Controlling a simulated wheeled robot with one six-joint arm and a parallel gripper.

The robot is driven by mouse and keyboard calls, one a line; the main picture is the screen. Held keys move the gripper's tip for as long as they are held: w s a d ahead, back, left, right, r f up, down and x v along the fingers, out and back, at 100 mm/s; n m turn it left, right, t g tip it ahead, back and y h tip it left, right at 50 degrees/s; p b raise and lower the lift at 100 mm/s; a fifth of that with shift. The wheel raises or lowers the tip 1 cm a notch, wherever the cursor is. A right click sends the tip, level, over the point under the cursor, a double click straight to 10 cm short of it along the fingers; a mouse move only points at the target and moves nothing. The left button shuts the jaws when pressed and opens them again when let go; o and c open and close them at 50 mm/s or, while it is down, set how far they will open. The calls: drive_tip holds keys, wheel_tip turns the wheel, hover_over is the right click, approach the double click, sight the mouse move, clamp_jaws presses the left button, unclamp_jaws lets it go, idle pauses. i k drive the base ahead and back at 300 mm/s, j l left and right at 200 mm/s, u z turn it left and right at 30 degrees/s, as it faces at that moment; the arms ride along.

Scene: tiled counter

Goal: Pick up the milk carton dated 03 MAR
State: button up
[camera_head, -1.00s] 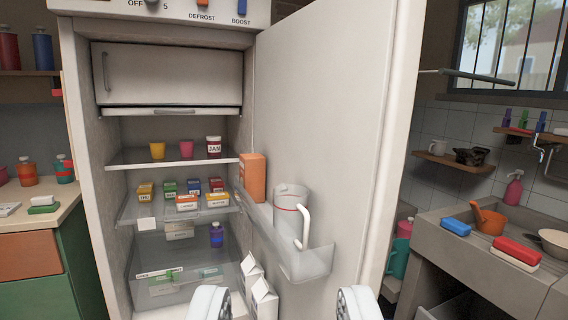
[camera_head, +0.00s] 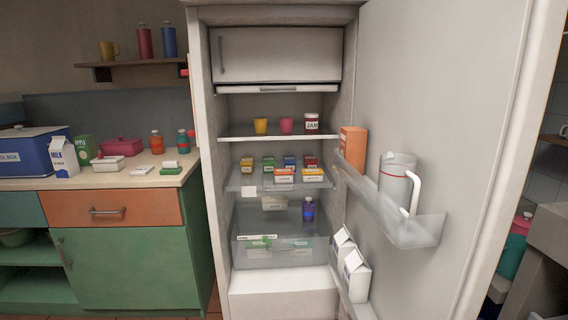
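Two white milk cartons stand in the low door shelf of the open fridge, one farther back (camera_head: 343,246) and one nearer (camera_head: 356,276). No date can be read on either. Another carton, marked MILK (camera_head: 63,158), stands upright on the counter at the left, and its date is too small to read. My gripper does not show in the current view.
The fridge door (camera_head: 450,130) stands open to the right, with a jug (camera_head: 397,180) and an orange box (camera_head: 353,147) in its upper shelf. A blue box (camera_head: 28,150) and a green carton (camera_head: 86,150) flank the counter milk carton. The fridge's shelves hold cups, jam and small packs.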

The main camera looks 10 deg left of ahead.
sight(357, 272)
drive_tip(key=i+j+z, duration=0.1)
drive_tip(key=j+z, duration=0.45)
drive_tip(key=z, duration=0.15)
drive_tip(key=j+z, duration=0.45)
drive_tip(key=j, duration=0.6)
drive_tip(key=k+j+z, duration=0.1)
drive_tip(key=j, duration=0.55)
drive_tip(key=k+j, duration=0.1)
drive_tip(key=j, duration=0.55)
drive_tip(key=k+j+z, duration=0.15)
drive_tip(key=j, duration=0.55)
drive_tip(key=i, duration=0.05)
